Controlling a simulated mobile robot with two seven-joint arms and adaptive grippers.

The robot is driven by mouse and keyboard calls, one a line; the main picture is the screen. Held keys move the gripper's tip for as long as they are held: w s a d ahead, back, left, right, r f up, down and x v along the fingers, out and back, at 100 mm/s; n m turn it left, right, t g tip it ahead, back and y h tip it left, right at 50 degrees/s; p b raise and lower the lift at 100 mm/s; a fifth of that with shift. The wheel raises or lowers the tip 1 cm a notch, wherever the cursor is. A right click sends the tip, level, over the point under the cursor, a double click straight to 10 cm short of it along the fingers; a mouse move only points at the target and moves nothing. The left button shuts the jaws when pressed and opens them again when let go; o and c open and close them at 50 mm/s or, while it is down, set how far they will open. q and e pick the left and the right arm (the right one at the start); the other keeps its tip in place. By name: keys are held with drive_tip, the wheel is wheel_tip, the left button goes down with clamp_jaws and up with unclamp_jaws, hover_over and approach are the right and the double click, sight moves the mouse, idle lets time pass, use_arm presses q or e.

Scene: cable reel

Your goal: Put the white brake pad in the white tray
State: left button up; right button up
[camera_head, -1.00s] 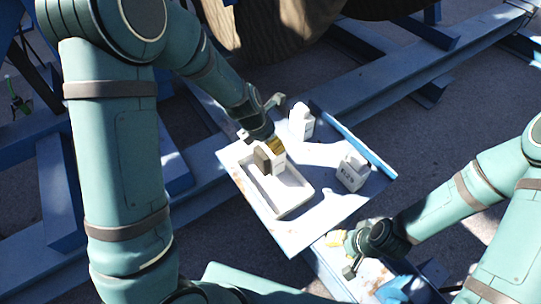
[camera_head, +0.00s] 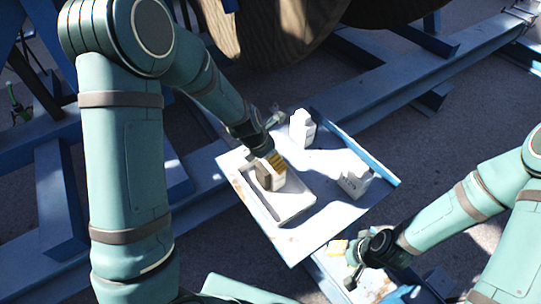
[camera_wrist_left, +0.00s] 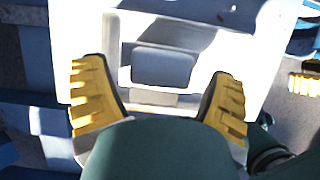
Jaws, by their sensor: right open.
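My left gripper (camera_head: 273,163) is on the pad's upper part from above. In the left wrist view its yellow-padded fingers (camera_wrist_left: 160,100) stand wide apart on either side of a pale block (camera_wrist_left: 163,66). My right gripper (camera_head: 345,262) is open and empty, low and right of the tray.
A blue strip (camera_head: 358,147) edges the table's far right side. Blue beams and a large wooden reel (camera_head: 275,35) lie behind.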

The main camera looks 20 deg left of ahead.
use_arm(q)
drive_tip(key=p+v, duration=0.5)
drive_tip(key=v, duration=0.7)
drive_tip(key=s+d+f+m, duration=0.2)
drive_tip(key=s+f+m, duration=0.1)
drive_tip(key=f+m, duration=0.2)
drive_tip(key=s+d+f+m+g, duration=0.1)
drive_tip(key=s+f+m, duration=0.3)
drive_tip(key=m, duration=0.4)
drive_tip(key=s+d+f+m, duration=0.3)
drive_tip(key=f+m, duration=0.4)
drive_tip(key=shift+s+g, duration=0.15)
drive_tip(key=shift+g, duration=0.15)
drive_tip(key=s+d+m, duration=0.1)
drive_tip(key=m, duration=0.1)
drive_tip(key=s+d+f+m, duration=0.2)
drive_tip(key=m, duration=0.1)
drive_tip(key=shift+s+m+h, duration=0.15)
drive_tip(key=shift+m+h, duration=0.15)
drive_tip(key=shift+h, duration=0.1)
drive_tip(key=shift+s+d+f+m, duration=0.2)
drive_tip(key=shift+s+d+m, duration=0.05)
drive_tip(key=shift+m, duration=0.25)
